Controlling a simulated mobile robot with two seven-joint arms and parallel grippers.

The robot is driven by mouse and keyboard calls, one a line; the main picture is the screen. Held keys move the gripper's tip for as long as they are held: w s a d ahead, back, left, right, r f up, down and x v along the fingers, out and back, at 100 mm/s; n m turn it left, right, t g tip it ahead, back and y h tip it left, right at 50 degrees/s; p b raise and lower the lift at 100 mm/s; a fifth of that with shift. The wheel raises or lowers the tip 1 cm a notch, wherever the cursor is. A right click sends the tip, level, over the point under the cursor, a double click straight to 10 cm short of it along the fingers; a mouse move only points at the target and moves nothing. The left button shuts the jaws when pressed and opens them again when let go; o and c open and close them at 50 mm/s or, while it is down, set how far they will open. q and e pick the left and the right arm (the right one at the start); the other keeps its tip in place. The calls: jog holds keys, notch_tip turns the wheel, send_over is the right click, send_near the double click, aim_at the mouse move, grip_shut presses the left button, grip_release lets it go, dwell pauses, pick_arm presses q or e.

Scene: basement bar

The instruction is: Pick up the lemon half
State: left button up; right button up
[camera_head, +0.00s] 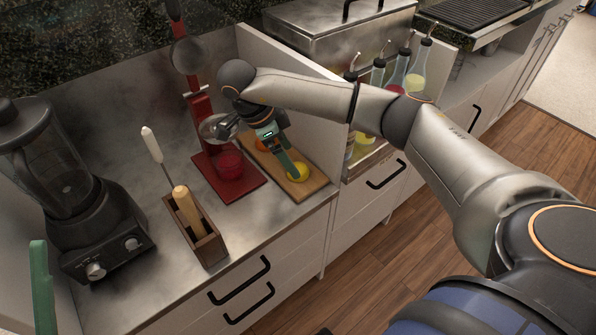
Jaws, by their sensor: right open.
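The lemon half (298,172) is a yellow round shape near the front end of a wooden board (305,190) on the steel counter. My right gripper (287,163) reaches down over the board from the back left, with its green fingers right beside and partly over the lemon half. It is open. I cannot tell whether a finger touches the lemon half. An orange fruit piece (262,144) lies farther back on the board, partly hidden by the gripper. My left gripper is not in view.
A red juicer press (203,125) stands just left of the board. A wooden holder (208,246) with handled tools and a dark blender (70,200) stand farther left. Several bottles (416,72) are at the right behind a white panel. A green upright thing (41,285) shows at lower left.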

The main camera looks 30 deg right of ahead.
jog(key=x, duration=0.2)
jog(key=b+x, duration=0.1)
jog(key=shift+w+a+f, duration=0.1)
jog(key=shift+w+f, duration=0.1)
jog(key=shift+f, duration=0.25)
jog(key=shift+s+d+f, duration=0.1)
jog(key=shift+d+f, duration=0.1)
jog(key=shift+f, duration=0.05)
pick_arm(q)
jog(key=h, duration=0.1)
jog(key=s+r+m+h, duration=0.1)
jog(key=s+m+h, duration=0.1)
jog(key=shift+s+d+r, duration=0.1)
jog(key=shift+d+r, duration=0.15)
pick_arm(e)
jog(key=c, duration=1.4)
